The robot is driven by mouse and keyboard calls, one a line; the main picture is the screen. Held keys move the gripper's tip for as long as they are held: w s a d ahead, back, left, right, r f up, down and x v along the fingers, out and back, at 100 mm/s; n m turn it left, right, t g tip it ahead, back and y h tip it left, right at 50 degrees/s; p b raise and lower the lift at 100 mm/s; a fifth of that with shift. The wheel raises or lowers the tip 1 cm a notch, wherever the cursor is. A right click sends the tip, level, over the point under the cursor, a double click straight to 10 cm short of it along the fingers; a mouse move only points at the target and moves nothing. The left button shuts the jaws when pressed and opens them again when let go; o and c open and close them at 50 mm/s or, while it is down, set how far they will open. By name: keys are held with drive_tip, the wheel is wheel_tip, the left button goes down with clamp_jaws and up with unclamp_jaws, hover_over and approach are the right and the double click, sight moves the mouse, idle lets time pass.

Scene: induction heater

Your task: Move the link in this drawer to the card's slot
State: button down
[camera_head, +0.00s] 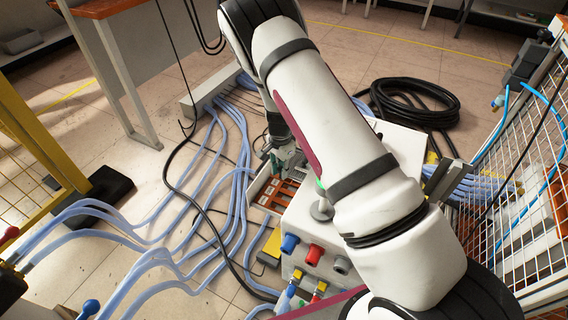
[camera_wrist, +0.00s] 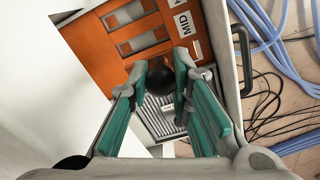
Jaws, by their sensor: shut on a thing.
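My gripper (camera_wrist: 161,70) is shut on the black ball-shaped knob of the link (camera_wrist: 159,82), between its two teal fingers. The rest of the link is mostly hidden behind the knob and fingers. The orange card (camera_wrist: 92,42) lies in the drawer (camera_wrist: 226,75), with pale slots and a white "MID" label (camera_wrist: 184,22). The knob appears over the card's near edge, beside a grey ribbed area (camera_wrist: 152,122); I cannot tell its height. In the head view, my gripper (camera_head: 290,160) is over the open drawer (camera_head: 256,187), with orange parts inside.
The white cabinet (camera_head: 300,215) has blue, red and grey connectors (camera_head: 315,255) on its front. Blue hoses (camera_head: 215,185) and black cables cover the floor to the left. A wire-mesh fence (camera_head: 515,215) stands at right. A black handle (camera_wrist: 243,60) is on the drawer's outer side.

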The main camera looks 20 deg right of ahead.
sight(288, 181)
drive_tip(key=shift+a+f, duration=0.35)
drive_tip(key=shift+f, duration=0.15)
drive_tip(key=shift+s+d+f+b, duration=0.15)
drive_tip(key=shift+s+f+b, duration=0.05)
drive_tip(key=shift+f+b, duration=0.6)
drive_tip(key=shift+s+d+f+b, duration=0.1)
drive_tip(key=shift+s+f+b, duration=0.1)
drive_tip(key=shift+f+b, duration=0.55)
drive_tip(key=shift+s+d+f, duration=0.3)
drive_tip(key=shift+s+d, duration=0.6)
drive_tip(key=shift+f+b, duration=0.3)
drive_tip(key=shift+f, duration=0.2)
drive_tip(key=shift+f+b, duration=0.4)
drive_tip(key=shift+f, duration=0.2)
drive_tip(key=shift+f, duration=0.1)
drive_tip(key=shift+f+b, duration=0.5)
drive_tip(key=shift+f, duration=0.15)
drive_tip(key=shift+f, duration=0.15)
